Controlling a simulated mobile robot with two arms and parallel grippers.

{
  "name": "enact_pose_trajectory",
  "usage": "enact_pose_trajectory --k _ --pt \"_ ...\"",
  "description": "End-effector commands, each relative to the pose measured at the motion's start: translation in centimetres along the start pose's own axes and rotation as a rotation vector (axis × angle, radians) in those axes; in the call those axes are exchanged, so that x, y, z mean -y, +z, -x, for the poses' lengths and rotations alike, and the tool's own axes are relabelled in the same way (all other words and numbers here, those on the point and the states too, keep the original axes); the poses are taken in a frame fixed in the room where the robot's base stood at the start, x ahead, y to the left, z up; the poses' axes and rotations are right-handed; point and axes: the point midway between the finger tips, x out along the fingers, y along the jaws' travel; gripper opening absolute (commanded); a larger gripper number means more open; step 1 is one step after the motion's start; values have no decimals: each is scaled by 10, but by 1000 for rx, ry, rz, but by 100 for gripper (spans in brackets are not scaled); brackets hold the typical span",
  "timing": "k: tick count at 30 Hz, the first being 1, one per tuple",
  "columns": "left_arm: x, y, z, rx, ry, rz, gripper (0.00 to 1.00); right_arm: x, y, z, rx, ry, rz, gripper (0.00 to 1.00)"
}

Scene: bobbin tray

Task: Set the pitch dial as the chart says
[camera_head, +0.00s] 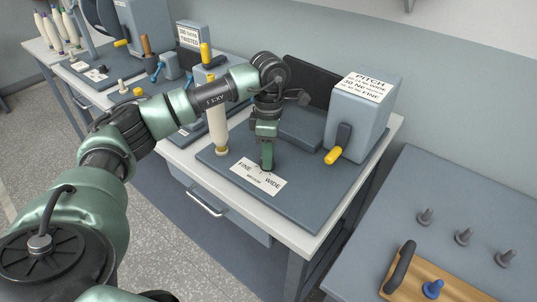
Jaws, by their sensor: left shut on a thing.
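The pitch dial's white scale plate (254,181) lies on the dark board of the middle table. It reads FINE at left, MEDIUM at the near edge and WIDE at right. My left gripper (266,165) points down at the plate's far edge, shut on the dial's knob. The fingers hide most of the knob, and I cannot tell its exact setting. The pitch chart (363,87) is on the grey box at the right; PITCH, WIDE, 30 Ne and FINE are legible, the rest is too small. A card (190,38) farther left reads 30 Ne TWISTED. My right gripper is not in view.
A cream bobbin (218,130) stands close left of my gripper. A yellow-tipped lever (334,155) is on the chart box. A low grey block (301,130) lies behind the dial. A side table (453,200) holds pegs and a wooden board (455,289) with a handle.

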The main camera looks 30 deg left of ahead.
Motion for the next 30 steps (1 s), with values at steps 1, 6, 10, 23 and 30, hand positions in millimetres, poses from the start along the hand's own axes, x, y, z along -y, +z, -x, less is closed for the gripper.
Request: enact_pose_trajectory --k 1,6,10,23,30 --pt "-1 0 2 3 5 2 0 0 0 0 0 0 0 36" --pt "-1 0 2 3 4 2 52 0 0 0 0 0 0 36" --pt "-1 0 1 2 3 2 52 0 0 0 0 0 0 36" --pt "-2 1 40 5 6 1 52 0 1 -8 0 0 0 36" --pt "-1 0 73 3 4 2 52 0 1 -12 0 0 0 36"
